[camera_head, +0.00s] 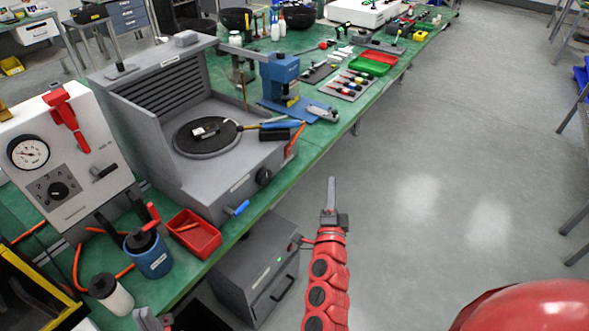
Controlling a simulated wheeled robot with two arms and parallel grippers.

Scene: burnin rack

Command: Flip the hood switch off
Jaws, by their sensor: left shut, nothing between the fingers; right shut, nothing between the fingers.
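The grey hood (190,150) with a louvred back stands on the green bench, open toward me, with a round black plate (205,138) inside. Its front face carries a black knob (264,177), a blue-handled lever (238,209) and a red lever (296,138). I cannot tell which of these is the switch, or its on/off state. My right gripper (331,192) is shut and empty, pointing up in the picture, to the right of the hood and apart from it. My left gripper (147,318) is at the bottom left, mostly cut off, shut and empty, below the hood.
A gauge panel (65,160) with a red lever stands left of the hood. A red bin (194,236), blue cup (148,254) and white bottle (111,295) sit before it. A blue press (280,80) stands beyond. A grey cabinet (255,270) is below.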

